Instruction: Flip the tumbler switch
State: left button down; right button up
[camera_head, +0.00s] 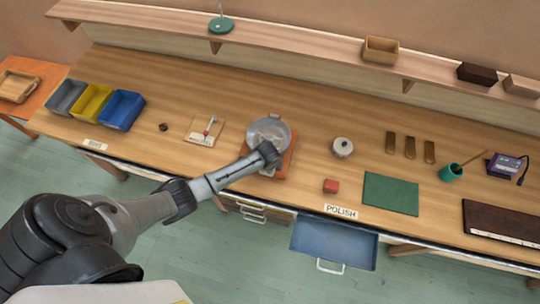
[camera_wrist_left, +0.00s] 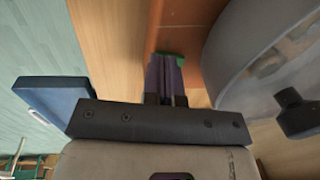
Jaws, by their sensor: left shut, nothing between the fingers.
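The tumbler has a grey drum (camera_head: 268,131) on an orange-red base (camera_head: 288,160), on the bench's middle. In the left wrist view the drum (camera_wrist_left: 245,50) fills the right side, with the orange base (camera_wrist_left: 185,20) beside it. My left gripper (camera_head: 269,163) is at the tumbler's front side. Its fingers (camera_wrist_left: 166,75) are shut and empty, reaching toward the orange base close beside the drum; I cannot tell whether they touch it. Green shows at the fingertips. I cannot make out the switch; the gripper may hide it. My right gripper is not in view.
A small board with a red-tipped lever (camera_head: 208,129) lies left of the tumbler. A lidded metal pot (camera_head: 342,147) and a red block (camera_head: 330,186) lie right of it. An open blue drawer (camera_head: 333,246) juts out below the bench front. Bins (camera_head: 121,110) stand at far left.

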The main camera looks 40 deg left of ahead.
pick_arm(q)
jog(key=r+p, duration=0.1)
jog(key=r, duration=0.1)
jog(key=r+p, duration=0.1)
jog(key=shift+w+a+r+p, duration=0.15)
jog(key=shift+w+r+p, duration=0.1)
jog(key=shift+r+p, duration=0.1)
notch_tip(320, 180, up, 10)
jog(key=s, duration=0.1)
jog(key=shift+d+f+b, duration=0.15)
jog(key=shift+d+b, duration=0.2)
jog(key=shift+b, duration=0.1)
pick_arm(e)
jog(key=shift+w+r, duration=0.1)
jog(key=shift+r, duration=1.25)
pick_arm(q)
jog(key=shift+s, duration=0.1)
jog(key=shift+f, duration=0.1)
